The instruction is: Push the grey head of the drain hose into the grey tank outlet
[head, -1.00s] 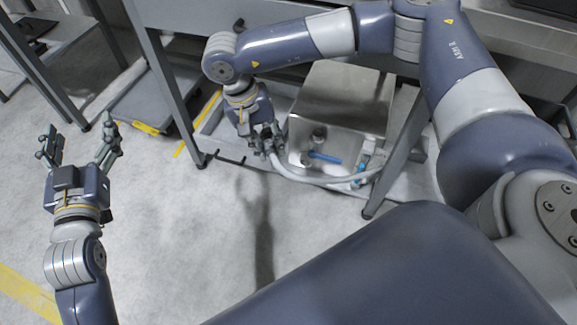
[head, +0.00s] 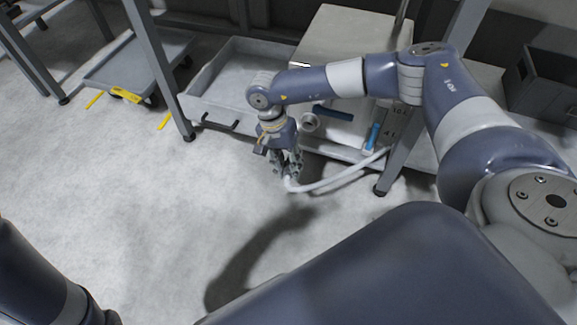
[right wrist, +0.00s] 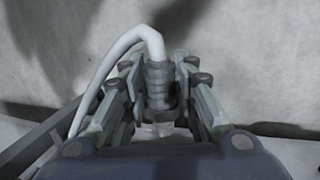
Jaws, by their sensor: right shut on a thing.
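The drain hose (head: 335,183) is a pale grey tube that curves from the right to my right gripper (head: 288,168). In the right wrist view, my right gripper (right wrist: 160,98) is shut around the ribbed grey hose head (right wrist: 157,80), with a finger on each side. The hose bends over above the head. The round grey tank outlet (head: 310,122) shows on the front of the metal tank (head: 350,35), behind and a little right of my right gripper. The hose head is apart from it. My left gripper is out of view; only part of my left arm shows at lower left.
A blue handle (head: 333,112) sits right of the outlet, and another blue handle (head: 373,137) is further right. A pale tray (head: 215,115) lies left of the tank. Grey table legs (head: 160,70) stand on both sides. The floor in front is clear.

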